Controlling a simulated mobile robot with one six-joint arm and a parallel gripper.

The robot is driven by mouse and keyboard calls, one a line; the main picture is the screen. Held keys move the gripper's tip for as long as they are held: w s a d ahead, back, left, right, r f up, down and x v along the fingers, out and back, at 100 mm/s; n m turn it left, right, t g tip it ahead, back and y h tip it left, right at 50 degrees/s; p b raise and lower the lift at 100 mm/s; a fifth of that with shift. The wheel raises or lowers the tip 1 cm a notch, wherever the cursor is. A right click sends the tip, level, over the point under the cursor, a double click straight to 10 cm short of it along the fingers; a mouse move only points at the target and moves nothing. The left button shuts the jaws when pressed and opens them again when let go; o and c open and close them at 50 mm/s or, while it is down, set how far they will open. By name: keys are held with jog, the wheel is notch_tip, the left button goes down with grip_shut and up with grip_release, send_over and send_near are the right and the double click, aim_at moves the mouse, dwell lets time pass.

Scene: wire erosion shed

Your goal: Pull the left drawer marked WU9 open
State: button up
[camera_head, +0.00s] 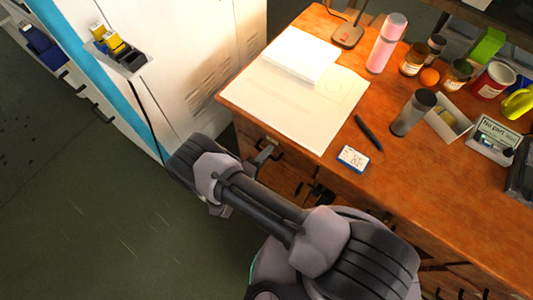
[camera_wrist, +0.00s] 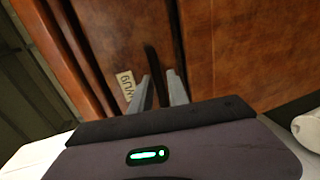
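The drawer front (camera_wrist: 112,38) is reddish-brown wood and fills the upper left of the wrist view. A pale label (camera_wrist: 126,84) on it, turned on its side, reads WU9. A dark bar handle (camera_wrist: 151,62) runs beside the label. My gripper (camera_wrist: 159,76) has its two grey fingers apart, one on each side of the handle's lower end. Whether either finger touches the handle cannot be told. In the head view my gripper (camera_head: 265,153) is at the desk front, below the paper's corner; my arm partly hides the drawers there. The drawer looks shut.
The wooden desk (camera_head: 400,190) carries papers (camera_head: 290,95), a pink bottle (camera_head: 387,43), a grey cylinder (camera_head: 413,112), a pen (camera_head: 369,132) and several jars. A white cabinet (camera_head: 205,60) stands left of the desk. The dark floor (camera_head: 100,200) at lower left is clear.

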grip_shut()
dwell(1.4)
